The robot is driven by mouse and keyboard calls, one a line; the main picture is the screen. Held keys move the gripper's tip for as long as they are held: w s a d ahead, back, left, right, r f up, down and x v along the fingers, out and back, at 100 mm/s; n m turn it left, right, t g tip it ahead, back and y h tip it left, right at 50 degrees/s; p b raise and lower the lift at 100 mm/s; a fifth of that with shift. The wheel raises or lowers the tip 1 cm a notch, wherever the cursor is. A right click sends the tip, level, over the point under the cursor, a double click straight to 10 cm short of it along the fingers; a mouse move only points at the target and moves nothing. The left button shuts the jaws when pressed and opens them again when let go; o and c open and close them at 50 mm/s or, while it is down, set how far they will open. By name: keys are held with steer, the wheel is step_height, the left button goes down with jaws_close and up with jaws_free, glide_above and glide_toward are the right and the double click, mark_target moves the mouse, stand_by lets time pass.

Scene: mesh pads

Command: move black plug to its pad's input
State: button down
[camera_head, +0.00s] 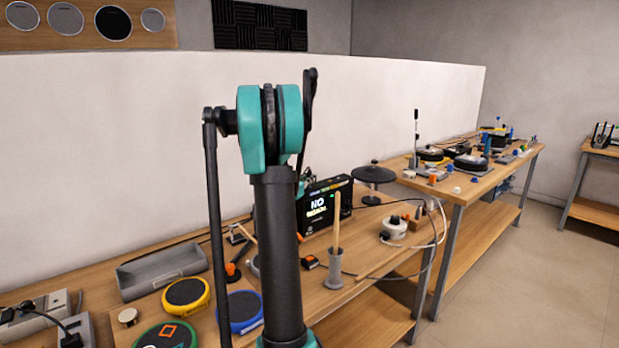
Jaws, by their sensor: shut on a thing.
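My arm's upright black link with its teal joint fills the middle of the view. My gripper cannot be made out; it may be hidden behind the arm. Three round pads lie on the near table: yellow-rimmed (186,294), blue-rimmed (243,308) and green (165,336), which is cut by the bottom edge. A black module (323,207) stands behind them, its screen reading "NO SIGNAL". A black plug-like piece (70,339) sits on a grey box at the bottom left; I cannot tell whether it is the task's plug. No pad input can be made out.
A grey tray (163,273) lies left of my arm. A grey holder with a wooden stick (335,232), a small black-and-orange block (310,262) and a white round device (394,227) stand to the right. Cables loop over the near table's right edge. A farther table (470,182) is crowded.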

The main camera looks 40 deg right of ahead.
steer(key=shift+f, duration=0.95)
steer(key=c, duration=1.4)
jaws_free()
steer(key=shift+a, duration=0.1)
steer(key=v, duration=1.1)
steer(key=shift+s+a, duration=0.2)
steer(key=shift+a, duration=0.15)
